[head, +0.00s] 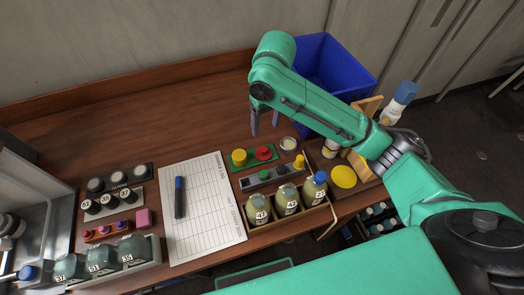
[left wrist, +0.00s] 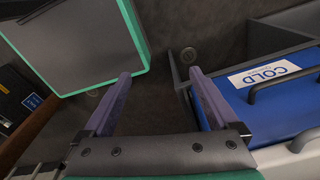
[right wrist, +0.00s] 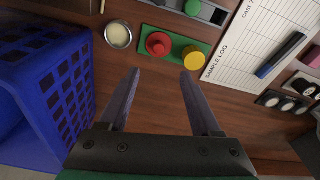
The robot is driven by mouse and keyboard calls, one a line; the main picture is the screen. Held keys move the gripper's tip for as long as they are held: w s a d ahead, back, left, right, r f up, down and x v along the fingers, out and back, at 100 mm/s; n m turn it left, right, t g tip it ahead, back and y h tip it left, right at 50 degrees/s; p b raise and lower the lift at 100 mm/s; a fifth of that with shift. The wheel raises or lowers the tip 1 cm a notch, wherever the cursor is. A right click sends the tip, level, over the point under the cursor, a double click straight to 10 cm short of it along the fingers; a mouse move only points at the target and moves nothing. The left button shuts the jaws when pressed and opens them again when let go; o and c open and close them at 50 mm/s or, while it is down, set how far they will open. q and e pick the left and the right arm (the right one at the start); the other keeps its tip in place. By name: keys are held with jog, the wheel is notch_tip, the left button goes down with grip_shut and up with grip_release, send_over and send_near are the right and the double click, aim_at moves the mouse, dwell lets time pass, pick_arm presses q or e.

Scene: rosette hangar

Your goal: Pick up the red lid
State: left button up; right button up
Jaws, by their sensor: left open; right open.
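The red lid (head: 263,153) sits on a green plate (head: 251,166) on the wooden table, with a yellow lid (head: 239,156) just left of it. In the right wrist view the red lid (right wrist: 158,44) shows a raised knob and lies beyond the fingertips, with the yellow lid (right wrist: 193,56) to its right. My right gripper (head: 264,132) is open and empty, pointing down behind the green plate and apart from the lids. My left gripper (left wrist: 158,75) is open and empty, away from the table items; it is not seen in the head view.
A blue crate (head: 335,75) stands behind, near the right arm. A small round jar (head: 288,144) is right of the red lid. Numbered bottles (head: 287,201) stand in front in a wooden rack. A sample log sheet (head: 205,205) with a marker lies left. The back left tabletop is clear.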

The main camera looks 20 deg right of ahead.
aim_at(264, 149)
jog(key=f, duration=0.4)
jog(key=w+f+p, duration=0.1)
jog(key=f, duration=0.3)
jog(key=f+p, duration=0.1)
jog(key=f, duration=0.3)
jog(key=shift+w+f, duration=0.2)
jog(key=shift+f, duration=0.15)
pick_arm(q)
jog(key=r, duration=0.1)
jog(key=w+r, duration=0.1)
jog(key=shift+r, duration=0.3)
pick_arm(e)
grip_shut()
